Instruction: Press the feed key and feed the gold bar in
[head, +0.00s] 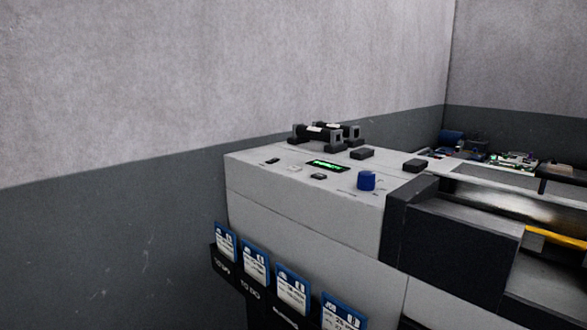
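A gold-yellow bar (558,238) lies at the right edge of the picture, inside the machine's bed; its right end is out of view. The grey machine's top panel (345,193) carries small keys: a dark key (272,161), a light key (294,168) and a grey key (318,176). Their labels are too small to read, so I cannot tell which is the feed key. A green-lit display (327,165) and a blue knob (366,181) are on the same panel. Neither of my grippers shows.
Card holders with blue-topped cards (255,264) hang on the machine's front at lower left. Black blocks and cylinders (325,133) stand at the panel's back. A dark housing (455,250) sits right of the panel. Cluttered items (510,160) lie at the far right. Walls stand behind.

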